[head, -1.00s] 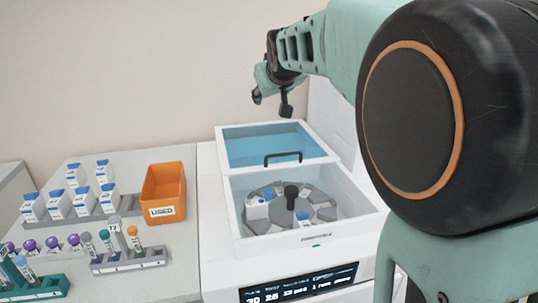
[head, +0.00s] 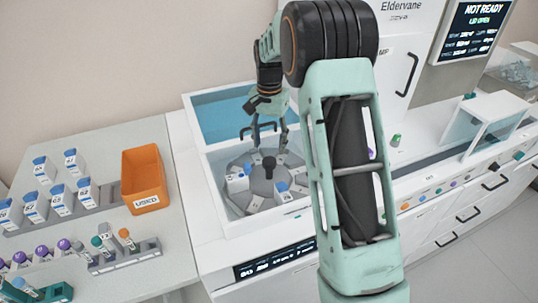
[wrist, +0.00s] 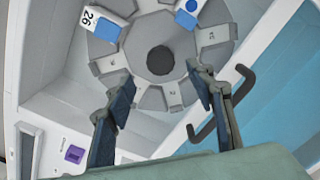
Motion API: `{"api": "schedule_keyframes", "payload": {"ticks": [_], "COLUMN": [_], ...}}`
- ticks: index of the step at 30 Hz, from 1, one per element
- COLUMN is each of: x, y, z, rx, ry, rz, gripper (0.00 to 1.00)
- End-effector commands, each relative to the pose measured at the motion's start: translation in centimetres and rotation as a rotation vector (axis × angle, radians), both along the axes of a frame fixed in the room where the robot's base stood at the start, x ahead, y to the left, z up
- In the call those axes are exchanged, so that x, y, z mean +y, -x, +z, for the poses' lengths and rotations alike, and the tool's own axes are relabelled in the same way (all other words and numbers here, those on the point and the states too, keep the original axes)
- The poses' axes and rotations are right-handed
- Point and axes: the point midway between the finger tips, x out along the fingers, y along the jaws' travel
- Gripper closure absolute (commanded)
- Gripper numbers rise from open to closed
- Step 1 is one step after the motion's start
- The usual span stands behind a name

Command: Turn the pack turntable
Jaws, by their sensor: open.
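The pack turntable (head: 262,201) is a grey segmented disc with a dark central hub (head: 268,163), set in an open white well. It also shows in the wrist view (wrist: 222,36), where the hub (wrist: 160,60) is a dark round knob. Two white packs with blue caps sit in its slots, one labelled 26 (wrist: 98,22) and one at the upper right (wrist: 187,14). My gripper (head: 268,148) is open and empty above the turntable. In the wrist view its fingertips (wrist: 162,82) lie either side of the line to the hub, apparently not touching anything.
The blue-glazed lid (head: 215,113) stands open behind the well, its black handle (wrist: 238,92) close to my right finger in the wrist view. The well's white walls surround the turntable. An orange bin (head: 145,175) and racks with packs and tubes stand left. A screen (head: 478,28) reads NOT READY, LID OPEN.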

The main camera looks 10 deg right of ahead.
Motion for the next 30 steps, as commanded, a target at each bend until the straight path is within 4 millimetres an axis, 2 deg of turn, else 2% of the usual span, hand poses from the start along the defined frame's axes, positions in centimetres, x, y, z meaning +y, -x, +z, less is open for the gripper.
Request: {"api": "schedule_keyframes", "payload": {"ticks": [3, 9, 15, 22, 23, 30], "x": [0.0, 0.0, 0.0, 0.0, 0.0, 0.0], "y": [0.1, 0.0, 0.0, 0.0, 0.0, 0.0], "z": [-2.4, -5.3, -6.5, -6.6, -6.6, -6.6], "rx": [0.004, 0.001, 0.000, -0.002, -0.002, -0.002], "ry": [0.000, 0.000, 0.001, 0.001, 0.001, 0.001], "rz": [0.001, 0.001, 0.001, 0.001, 0.002, 0.002], "gripper": [0.50, 0.50, 0.50, 0.50, 0.51, 0.78]}}
